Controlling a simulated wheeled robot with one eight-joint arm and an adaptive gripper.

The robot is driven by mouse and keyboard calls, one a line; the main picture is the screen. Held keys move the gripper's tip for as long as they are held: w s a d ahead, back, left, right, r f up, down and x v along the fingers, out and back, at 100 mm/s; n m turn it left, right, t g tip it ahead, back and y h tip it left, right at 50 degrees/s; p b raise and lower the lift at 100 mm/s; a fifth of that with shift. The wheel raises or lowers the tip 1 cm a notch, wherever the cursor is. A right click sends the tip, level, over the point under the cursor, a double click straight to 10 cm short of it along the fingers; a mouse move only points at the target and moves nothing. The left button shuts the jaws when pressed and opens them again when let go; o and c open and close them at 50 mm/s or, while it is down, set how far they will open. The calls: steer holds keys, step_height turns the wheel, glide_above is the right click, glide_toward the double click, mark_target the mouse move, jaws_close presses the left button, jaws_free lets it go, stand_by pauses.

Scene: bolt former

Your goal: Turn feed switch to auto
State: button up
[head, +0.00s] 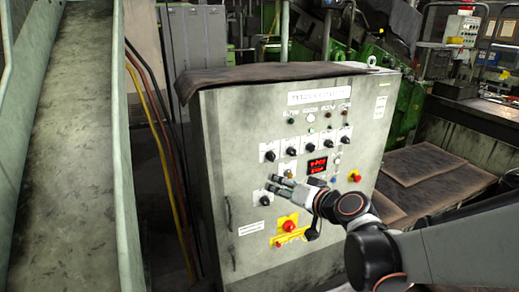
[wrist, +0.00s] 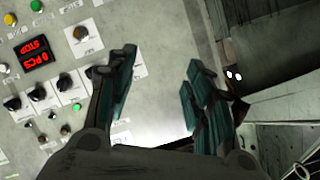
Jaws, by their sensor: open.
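A grey control cabinet (head: 240,130) carries a row of black rotary switches (head: 270,156) on white label plates. Another plate (head: 262,197) sits lower, close to my fingertips. The labels are too small to read, so I cannot tell which switch is the feed switch or its setting. My gripper (head: 276,185) is in front of the lower left of the panel, its fingers pointing left. In the wrist view my gripper (wrist: 157,85) has its two dark green fingers wide apart with nothing between them. Black switches (wrist: 63,84) show left of the fingers.
A red display (head: 317,164) is right of the fingers; a red button (head: 354,176) is farther right. A red rotary handle (head: 288,223) on yellow is below. A grey chute (head: 70,130) stands left of the cabinet. Brown mats (head: 425,164) lie to the right.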

steer(key=w+d+m+t, duration=0.2)
steer(key=w, duration=0.3)
steer(key=m+t+h, duration=0.1)
steer(key=m+t, duration=0.1)
glide_toward(273, 158)
steer(key=x, duration=0.9)
steer(key=shift+w+b, duration=0.25)
steer(key=shift+b, duration=0.05)
steer(key=shift+c, duration=0.4)
steer(key=c, duration=1)
